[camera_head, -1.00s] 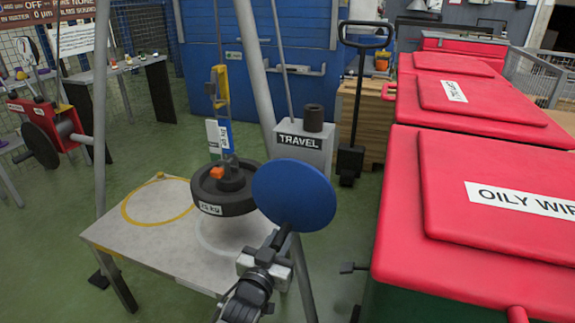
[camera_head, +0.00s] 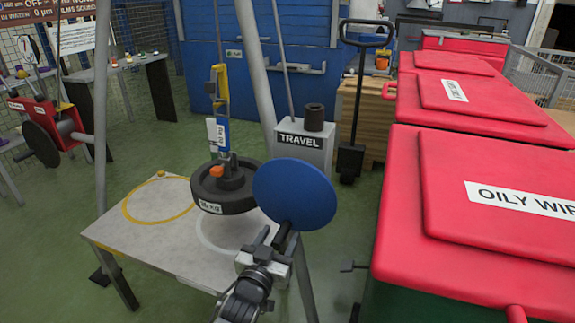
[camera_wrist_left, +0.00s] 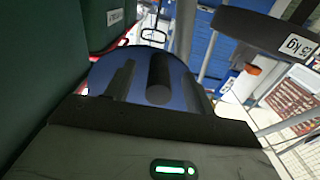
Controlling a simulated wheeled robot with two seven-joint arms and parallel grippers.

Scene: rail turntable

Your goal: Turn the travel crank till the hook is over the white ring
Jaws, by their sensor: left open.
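The travel crank is a blue disc (camera_head: 294,194) with a dark handle (camera_head: 285,240) at its lower edge. My left gripper (camera_head: 272,243) is open at the handle. In the left wrist view the handle (camera_wrist_left: 159,80) points at the camera between the two spread fingers; contact cannot be told. The hook, with an orange part (camera_head: 217,171), hangs from a yellow and blue hoist and carries a dark round 25 kg weight (camera_head: 224,200). The weight hangs above the table, over or near the white ring (camera_head: 214,246), which it and the disc partly hide. My right gripper is not in view.
The pale table (camera_head: 150,243) also bears a yellow ring (camera_head: 130,211) at left. A grey TRAVEL box (camera_head: 305,150) stands behind the disc. Red-lidded bins (camera_head: 400,240) crowd the right side. Grey frame legs (camera_head: 103,120) rise beside the table.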

